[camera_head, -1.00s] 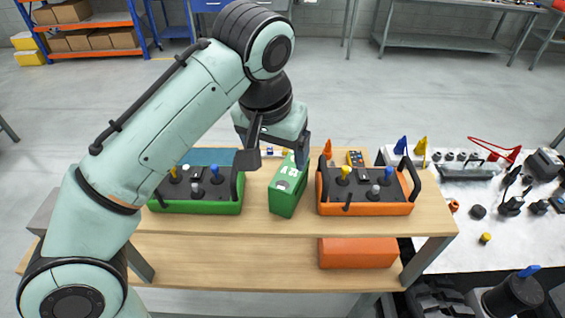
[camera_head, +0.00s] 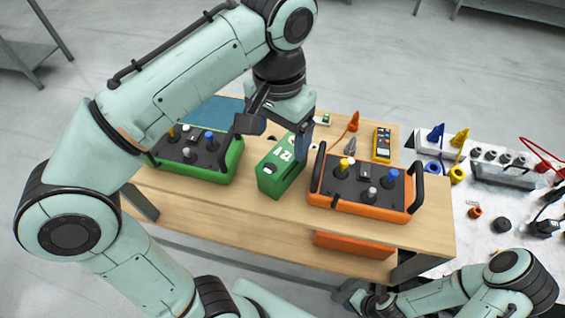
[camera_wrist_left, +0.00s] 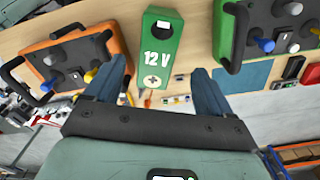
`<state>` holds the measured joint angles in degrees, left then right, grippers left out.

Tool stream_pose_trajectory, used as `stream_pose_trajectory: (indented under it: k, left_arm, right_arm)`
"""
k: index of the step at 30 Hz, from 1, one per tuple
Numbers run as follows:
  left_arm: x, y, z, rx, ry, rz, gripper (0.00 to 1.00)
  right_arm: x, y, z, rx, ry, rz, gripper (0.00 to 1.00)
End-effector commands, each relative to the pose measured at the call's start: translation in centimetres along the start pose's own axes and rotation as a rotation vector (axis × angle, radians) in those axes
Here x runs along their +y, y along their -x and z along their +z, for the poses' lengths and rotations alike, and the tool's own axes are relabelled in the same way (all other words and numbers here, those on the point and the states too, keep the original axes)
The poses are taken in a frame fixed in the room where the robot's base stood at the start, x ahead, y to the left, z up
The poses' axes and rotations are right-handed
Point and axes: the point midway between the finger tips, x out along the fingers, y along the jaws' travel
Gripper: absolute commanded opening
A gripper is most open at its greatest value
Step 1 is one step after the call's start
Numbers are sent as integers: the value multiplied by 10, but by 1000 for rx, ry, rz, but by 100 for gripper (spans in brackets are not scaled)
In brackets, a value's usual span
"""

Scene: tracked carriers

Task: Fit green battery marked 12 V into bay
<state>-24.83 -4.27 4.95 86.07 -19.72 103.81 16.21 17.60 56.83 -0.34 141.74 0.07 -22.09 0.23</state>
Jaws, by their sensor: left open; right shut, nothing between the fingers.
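The green battery (camera_head: 283,165) stands upright on the wooden bench (camera_head: 238,217), between the green and orange control boxes. The white "12 V" marking shows in the left wrist view on the battery (camera_wrist_left: 158,40). My left gripper (camera_head: 273,138) is open above and behind the battery. In the left wrist view, the battery lies beyond the open left gripper (camera_wrist_left: 158,88), roughly in line with the gap between its fingers, with nothing held. My right gripper (camera_head: 366,302) is at the bottom of the head view, shut and empty. I cannot make out a battery bay.
The green control box (camera_head: 232,171) and orange control box (camera_head: 316,199) stand close on either side of the battery. A yellow meter (camera_head: 382,143) lies behind the orange one. A white table (camera_head: 470,235) with many small parts is at right. Another orange object (camera_head: 352,244) is below the benchtop.

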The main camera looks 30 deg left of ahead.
Motion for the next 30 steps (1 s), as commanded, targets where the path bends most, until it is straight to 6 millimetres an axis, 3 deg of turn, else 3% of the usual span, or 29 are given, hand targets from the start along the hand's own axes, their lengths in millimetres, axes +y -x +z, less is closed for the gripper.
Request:
stream_pose_trajectory:
  k: [1, 8, 18, 26, 27, 30]
  left_arm:
    - [0, -11, 1, -5, 1, 0, 83]
    - [0, -28, 0, -1, 0, 0, 83]
    - [3, -72, 0, -1, 0, 0, 83]
    - [3, -75, -2, 2, 1, 0, 83]
    - [3, -75, -2, 2, 1, 0, 80]
    - [3, -75, -2, 2, 1, 0, 47]
  right_arm:
    - [4, -6, 6, -7, -3, 3, 0]
    - [7, -10, 10, -12, -5, 4, 0]
    - [14, -20, 19, -23, -8, 8, 0]
    - [14, -20, 19, -22, -8, 8, 0]
    - [14, -20, 19, -22, -8, 8, 0]
    - [14, -20, 19, -22, -8, 8, 0]
